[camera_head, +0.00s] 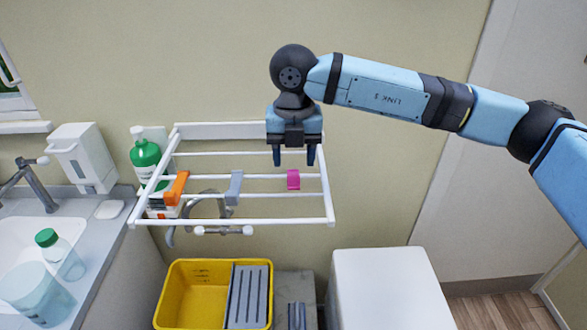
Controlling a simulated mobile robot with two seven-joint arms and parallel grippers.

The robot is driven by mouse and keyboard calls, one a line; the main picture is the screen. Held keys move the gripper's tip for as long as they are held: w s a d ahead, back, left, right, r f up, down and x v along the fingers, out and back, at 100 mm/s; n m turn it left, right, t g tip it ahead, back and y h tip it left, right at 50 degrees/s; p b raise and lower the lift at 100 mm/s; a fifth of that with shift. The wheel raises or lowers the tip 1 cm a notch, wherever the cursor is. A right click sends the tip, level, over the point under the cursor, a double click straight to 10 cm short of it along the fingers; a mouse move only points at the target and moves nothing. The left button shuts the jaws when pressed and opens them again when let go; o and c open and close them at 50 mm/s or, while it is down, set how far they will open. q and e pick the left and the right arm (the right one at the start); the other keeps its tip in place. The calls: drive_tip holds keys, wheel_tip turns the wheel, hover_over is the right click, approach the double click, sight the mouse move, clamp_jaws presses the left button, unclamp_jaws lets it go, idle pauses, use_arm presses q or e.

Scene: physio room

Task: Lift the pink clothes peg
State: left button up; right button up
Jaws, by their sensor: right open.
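The pink clothes peg (293,180) is clipped on a middle bar of the white wall-mounted drying rack (250,221). My right gripper (294,158) points down, open, with its fingertips just above the peg in the picture. Nothing shows between its fingers. Whether the fingertips touch anything on the rack cannot be told from this view. My left gripper is not in view.
An orange peg (178,188) and a grey peg (234,187) are on the rack, left of the pink one. A yellow bucket (192,290) and a white cabinet (388,285) stand below.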

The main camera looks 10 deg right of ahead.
sight(294, 175)
drive_tip(key=f, duration=0.3)
drive_tip(key=shift+s+f+p, duration=0.2)
drive_tip(key=shift+f+p, duration=0.15)
drive_tip(key=shift+p, duration=0.05)
drive_tip(key=shift+w+f, duration=0.1)
drive_tip(key=shift+f, duration=0.55)
drive_tip(key=shift+r, duration=0.1)
clamp_jaws()
